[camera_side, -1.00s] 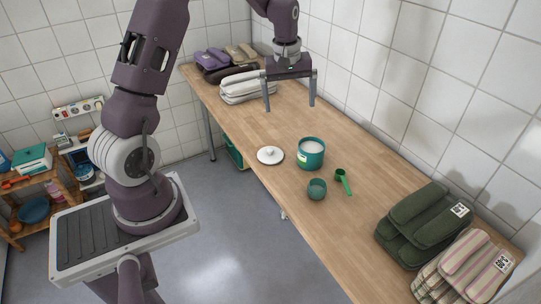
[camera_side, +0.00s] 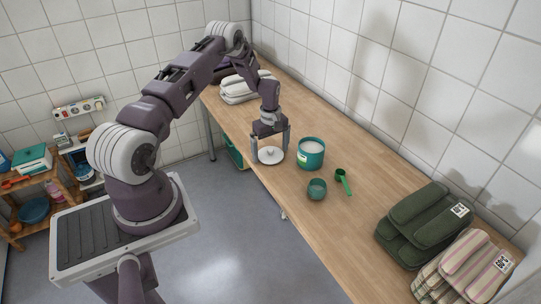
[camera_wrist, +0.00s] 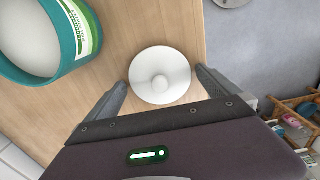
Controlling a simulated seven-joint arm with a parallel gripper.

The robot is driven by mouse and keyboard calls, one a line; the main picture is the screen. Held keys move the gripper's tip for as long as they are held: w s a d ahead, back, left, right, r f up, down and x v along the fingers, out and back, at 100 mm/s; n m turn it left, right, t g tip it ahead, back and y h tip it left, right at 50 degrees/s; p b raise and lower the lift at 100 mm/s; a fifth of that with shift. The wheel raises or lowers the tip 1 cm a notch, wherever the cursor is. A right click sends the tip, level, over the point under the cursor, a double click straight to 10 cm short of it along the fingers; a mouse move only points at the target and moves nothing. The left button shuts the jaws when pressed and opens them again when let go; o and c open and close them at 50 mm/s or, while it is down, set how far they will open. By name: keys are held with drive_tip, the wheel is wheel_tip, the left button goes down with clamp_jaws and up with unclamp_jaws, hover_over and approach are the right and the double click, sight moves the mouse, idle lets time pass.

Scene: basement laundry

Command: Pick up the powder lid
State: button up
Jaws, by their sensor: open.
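The powder lid (camera_side: 270,156) is a round white disc with a knob on top, lying on the wooden table near its front edge. It also shows in the wrist view (camera_wrist: 148,66). My gripper (camera_side: 271,152) is open and low over the lid, with a finger on either side of it. In the wrist view my gripper (camera_wrist: 164,86) has its fingers apart, with the lid between and just beyond them. The teal powder tub (camera_side: 311,154), filled with white powder, stands just right of the lid. It also shows in the wrist view (camera_wrist: 83,40).
A small teal cup (camera_side: 317,189) and a green scoop (camera_side: 343,181) lie to the right of the lid. Folded green towels (camera_side: 418,222) and striped towels (camera_side: 470,262) lie at the near end. Pale towels (camera_side: 240,90) lie at the far end. The tiled wall runs along the back.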

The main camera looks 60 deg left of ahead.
drive_tip(key=c, duration=1.2)
drive_tip(key=r, duration=1)
drive_tip(key=shift+w+d, duration=0.2)
drive_tip(key=shift+w, duration=0.2)
drive_tip(key=w+d+r+m, duration=0.1)
drive_tip(key=w+d+r, duration=0.4)
drive_tip(key=w+d, duration=0.45)
drive_tip(key=shift+w+a+f, duration=0.1)
drive_tip(key=shift+f, duration=1.55)
drive_tip(key=shift+a+f, duration=0.1)
drive_tip(key=shift+f, duration=1.5)
